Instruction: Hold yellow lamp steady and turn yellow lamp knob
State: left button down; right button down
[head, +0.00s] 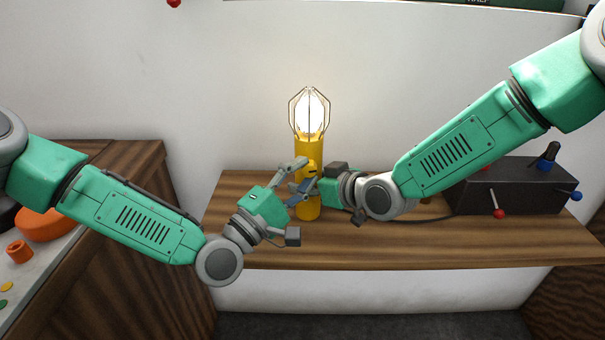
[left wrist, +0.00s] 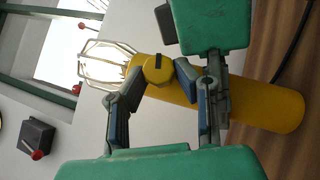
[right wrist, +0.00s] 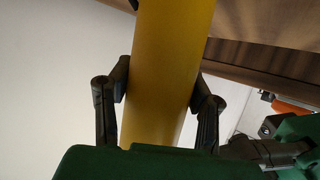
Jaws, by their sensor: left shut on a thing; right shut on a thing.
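The yellow lamp (head: 309,150) stands upright on the wooden shelf (head: 460,250). Its bulb (head: 309,108) glows white inside a wire cage. A round yellow knob (left wrist: 158,70) with a dark slot-like mark sticks out from the lamp's side. My left gripper (left wrist: 160,82) has its fingertips on either side of this knob and is shut on it. My right gripper (right wrist: 160,85) is shut around the lamp's yellow body (right wrist: 165,70), coming from the right. In the head view both grippers partly hide the lamp's lower body.
A dark control box (head: 510,190) with red and blue levers stands at the right of the shelf. A dark cable (head: 420,219) runs along the shelf. A wooden cabinet (head: 130,165) with orange items (head: 45,222) on its top is at the left.

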pick_arm(q)
jog(key=shift+m+g+y, duration=0.4)
jog(key=shift+m+g, duration=0.6)
jog(key=shift+m, duration=0.2)
pick_arm(e)
jog(key=shift+f, duration=0.1)
pick_arm(q)
jog(key=c, duration=1.5)
grip_release()
jog(key=shift+c, duration=0.2)
jog(key=v, duration=1.2)
jog(key=shift+f, duration=0.15)
pick_arm(e)
jog(key=c, duration=0.7)
grip_release()
